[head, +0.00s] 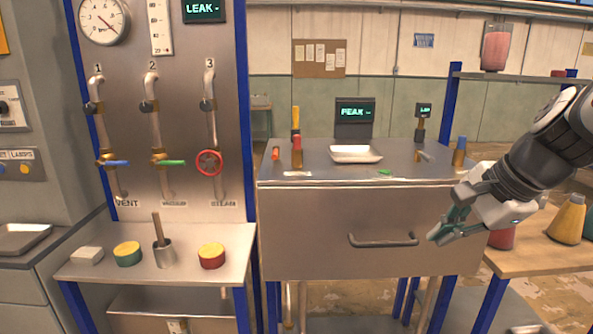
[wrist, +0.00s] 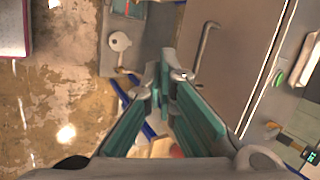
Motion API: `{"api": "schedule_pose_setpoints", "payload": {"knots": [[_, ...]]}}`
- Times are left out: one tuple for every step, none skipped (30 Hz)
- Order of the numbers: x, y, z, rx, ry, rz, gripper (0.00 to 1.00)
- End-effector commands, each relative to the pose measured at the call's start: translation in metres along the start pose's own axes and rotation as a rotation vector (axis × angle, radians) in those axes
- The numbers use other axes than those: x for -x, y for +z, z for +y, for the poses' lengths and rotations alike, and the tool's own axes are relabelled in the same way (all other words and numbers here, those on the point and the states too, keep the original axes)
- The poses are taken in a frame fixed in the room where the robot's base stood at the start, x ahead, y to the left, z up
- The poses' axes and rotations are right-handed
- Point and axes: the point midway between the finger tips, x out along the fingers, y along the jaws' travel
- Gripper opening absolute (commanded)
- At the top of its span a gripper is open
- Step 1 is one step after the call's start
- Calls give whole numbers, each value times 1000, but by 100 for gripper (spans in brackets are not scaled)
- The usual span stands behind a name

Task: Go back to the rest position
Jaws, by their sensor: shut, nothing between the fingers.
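My gripper (head: 446,232) is at the right of the head view, in front of the drawer front (head: 310,230) and to the right of its curved handle (head: 384,241). The gripper is empty, and its teal fingers point down and to the left. In the wrist view the fingers (wrist: 165,75) come together at their tips with nothing between them. The handle (wrist: 206,45) also shows there, apart from the fingers.
The bench top (head: 330,175) holds a white tray (head: 355,154), bottles and small displays. A panel with pipes and valves (head: 165,110) stands left, above a shelf with small items. A wooden table (head: 545,258) with a yellow bottle (head: 567,220) is near my arm at right.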

Motion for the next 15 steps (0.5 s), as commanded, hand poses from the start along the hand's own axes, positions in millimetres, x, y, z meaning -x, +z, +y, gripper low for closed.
{"api": "schedule_pose_setpoints", "payload": {"knots": [[11, 23, 13, 132, 20, 1, 0], [16, 35, 21, 214, 35, 3, 0], [22, 49, 33, 321, 55, 5, 0], [26, 58, 43, 401, 71, 7, 0], [31, 67, 53, 482, 87, 8, 0], [37, 78, 66, 590, 108, 12, 0], [41, 84, 76, 669, 122, 16, 0], [44, 91, 87, 746, 138, 19, 0], [49, 97, 100, 846, 160, 23, 0], [52, 101, 110, 916, 174, 28, 0], [55, 105, 118, 982, 188, 32, 0], [58, 108, 129, 1063, 207, 37, 0], [60, 110, 137, 1117, 219, 40, 0], [62, 111, 143, 1166, 231, 44, 0], [64, 112, 151, 1223, 244, 49, 0]]}}
